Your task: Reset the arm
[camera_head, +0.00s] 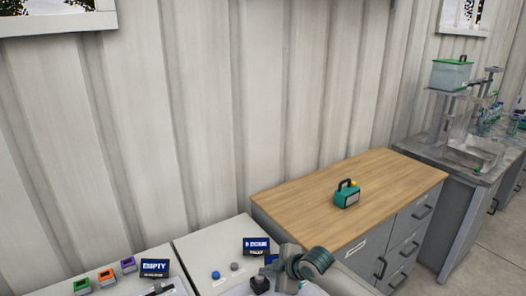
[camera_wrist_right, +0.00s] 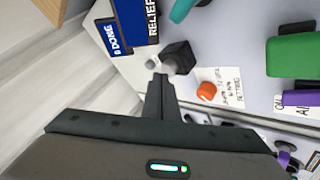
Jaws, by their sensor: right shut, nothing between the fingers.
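My right arm comes in at the bottom of the head view, over the white panel (camera_head: 203,249). In the right wrist view my right gripper (camera_wrist_right: 160,80) is shut, its fingers together with nothing between them. The fingertips are close to a black cube-shaped knob (camera_wrist_right: 178,57) on the panel; I cannot tell whether they touch it. The knob also shows in the head view (camera_head: 259,284), beside my wrist. My left gripper is not in view.
Blue label signs (camera_head: 256,245) stand behind the knob. A blue button (camera_head: 215,275) and an EMPTY sign (camera_head: 154,268) are left of it. An orange knob (camera_wrist_right: 206,91) and a green block (camera_wrist_right: 292,52) are near the fingers. A teal device (camera_head: 347,195) stands on the wooden-topped cabinet (camera_head: 300,208).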

